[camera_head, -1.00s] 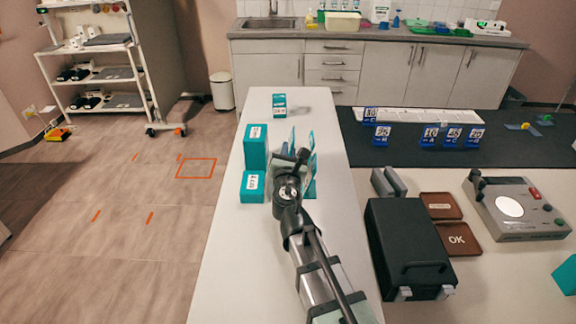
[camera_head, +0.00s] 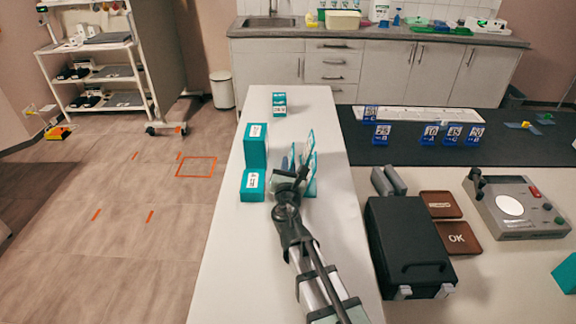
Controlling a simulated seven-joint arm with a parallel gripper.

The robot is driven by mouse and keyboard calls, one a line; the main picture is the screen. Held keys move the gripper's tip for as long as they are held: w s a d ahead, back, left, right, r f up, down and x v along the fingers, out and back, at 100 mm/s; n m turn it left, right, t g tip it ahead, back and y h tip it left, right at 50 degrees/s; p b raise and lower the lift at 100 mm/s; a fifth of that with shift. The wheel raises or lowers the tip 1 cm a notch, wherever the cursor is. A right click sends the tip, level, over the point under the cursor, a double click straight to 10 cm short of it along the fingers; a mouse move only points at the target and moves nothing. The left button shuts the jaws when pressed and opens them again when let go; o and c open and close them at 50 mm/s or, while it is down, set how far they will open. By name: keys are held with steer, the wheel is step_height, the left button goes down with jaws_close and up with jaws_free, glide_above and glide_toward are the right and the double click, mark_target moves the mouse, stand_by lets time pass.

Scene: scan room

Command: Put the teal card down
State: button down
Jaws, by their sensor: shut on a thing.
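My gripper (camera_head: 291,178) is low over the white table, seen from above and behind, with its fingers mostly hidden by my own arm. It is shut on a teal card (camera_head: 311,153), which stands upright, tilted in the picture, just right of the fingers. I cannot tell whether the card's lower edge touches the table. Other thin teal and pale edges show close by the fingers, partly hidden, and I cannot separate them clearly.
Two teal boxes stand left of my gripper, a taller one (camera_head: 255,147) and a shorter one (camera_head: 252,186). A small teal box (camera_head: 279,104) stands farther back. The white table (camera_head: 230,270) is bare at front left. A black case (camera_head: 405,240) lies to the right.

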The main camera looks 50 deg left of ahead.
steer(key=shift+f, duration=0.1)
steer(key=c, duration=1.7)
jaws_free()
steer(key=o, duration=0.5)
steer(key=shift+s+d, duration=0.15)
steer(key=shift+v, duration=3.55)
